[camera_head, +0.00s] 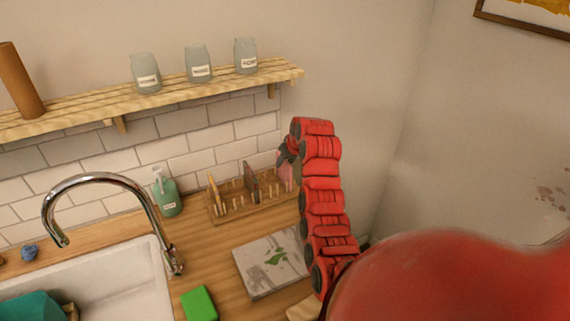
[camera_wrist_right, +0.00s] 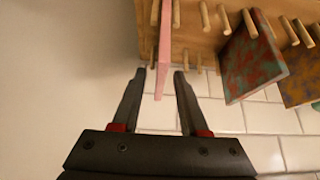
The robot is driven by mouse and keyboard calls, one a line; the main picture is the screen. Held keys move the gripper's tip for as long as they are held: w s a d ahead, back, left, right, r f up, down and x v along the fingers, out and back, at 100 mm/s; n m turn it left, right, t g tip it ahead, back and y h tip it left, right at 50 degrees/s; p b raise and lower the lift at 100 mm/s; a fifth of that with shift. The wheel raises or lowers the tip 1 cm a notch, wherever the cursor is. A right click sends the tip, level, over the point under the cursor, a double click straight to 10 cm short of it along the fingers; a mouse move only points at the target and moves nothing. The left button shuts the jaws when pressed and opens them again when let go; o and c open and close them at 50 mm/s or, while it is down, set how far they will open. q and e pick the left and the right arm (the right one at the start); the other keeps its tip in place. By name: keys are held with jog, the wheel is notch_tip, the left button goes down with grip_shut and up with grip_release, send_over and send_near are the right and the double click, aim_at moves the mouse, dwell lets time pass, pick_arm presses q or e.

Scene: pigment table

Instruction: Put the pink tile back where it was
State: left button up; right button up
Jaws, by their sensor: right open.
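The pink tile (camera_head: 286,174) stands upright at the right end of the wooden peg rack (camera_head: 228,215), partly hidden by my right gripper in the head view. In the right wrist view the pink tile (camera_wrist_right: 165,45) shows nearly edge-on among the pegs of the rack (camera_wrist_right: 205,45). My right gripper (camera_wrist_right: 160,73) is open, with one finger on each side of the tile's near end and visible gaps between. In the head view my right gripper (camera_head: 287,152) is at the tile's upper part. My left gripper is not in view.
Other tiles stand in the rack, including a dark one (camera_head: 251,182) and a yellow one (camera_head: 213,190). A green soap bottle (camera_head: 166,197), a book (camera_head: 268,262) and a green block (camera_head: 199,304) are on the counter. A shelf with jars (camera_head: 198,66) hangs above.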

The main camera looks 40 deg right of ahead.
jog(key=v, duration=0.5)
jog(key=shift+r, duration=0.25)
jog(key=p+v, duration=0.5)
jog(key=p, duration=0.2)
jog(key=shift+s, duration=0.2)
